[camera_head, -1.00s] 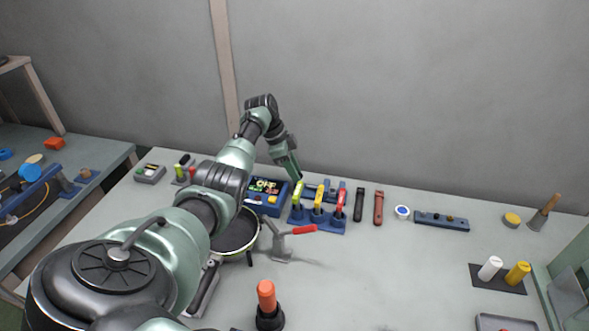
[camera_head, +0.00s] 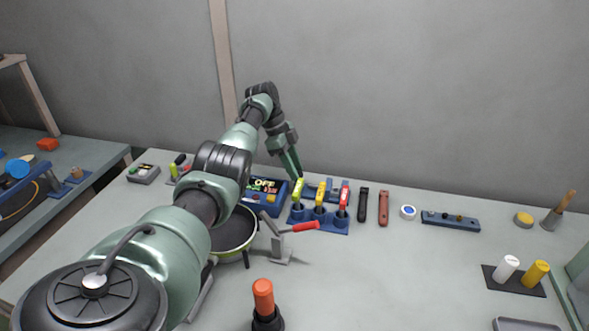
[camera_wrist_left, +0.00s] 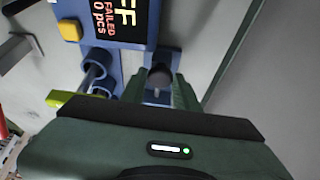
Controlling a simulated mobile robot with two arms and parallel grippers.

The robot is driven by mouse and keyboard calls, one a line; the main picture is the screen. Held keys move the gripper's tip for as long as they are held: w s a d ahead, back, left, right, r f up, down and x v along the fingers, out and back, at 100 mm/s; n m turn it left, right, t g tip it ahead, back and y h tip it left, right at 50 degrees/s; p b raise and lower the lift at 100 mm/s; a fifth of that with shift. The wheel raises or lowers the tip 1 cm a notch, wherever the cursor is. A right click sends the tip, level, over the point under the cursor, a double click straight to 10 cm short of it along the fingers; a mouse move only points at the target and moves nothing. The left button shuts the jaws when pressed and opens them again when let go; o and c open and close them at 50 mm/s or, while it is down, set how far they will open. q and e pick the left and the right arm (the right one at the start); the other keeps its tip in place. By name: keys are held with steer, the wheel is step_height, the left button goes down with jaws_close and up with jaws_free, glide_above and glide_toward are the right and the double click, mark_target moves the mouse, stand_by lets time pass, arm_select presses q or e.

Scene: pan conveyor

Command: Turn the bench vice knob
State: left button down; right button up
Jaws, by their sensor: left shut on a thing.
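The blue bench vice (camera_head: 335,187) stands behind a rack of screwdrivers with yellow and red handles, towards the back of the bench. My left gripper (camera_head: 296,170) reaches down at the vice's left end, beside the display box. In the left wrist view, its green fingers (camera_wrist_left: 158,92) are closed around a dark rounded knob (camera_wrist_left: 160,74) on a blue part. The fingers and wrist body hide part of the knob, so its turn angle cannot be told. My right gripper is not in view.
A blue display box (camera_head: 266,188) reading OFF stands left of the vice. The screwdriver rack (camera_head: 318,224) is close in front.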

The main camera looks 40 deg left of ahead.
arm_select(q)
steer(key=c, duration=1.1)
jaws_free()
steer(key=shift+o, duration=0.2)
steer(key=b+v, duration=0.1)
steer(key=v, duration=0.7)
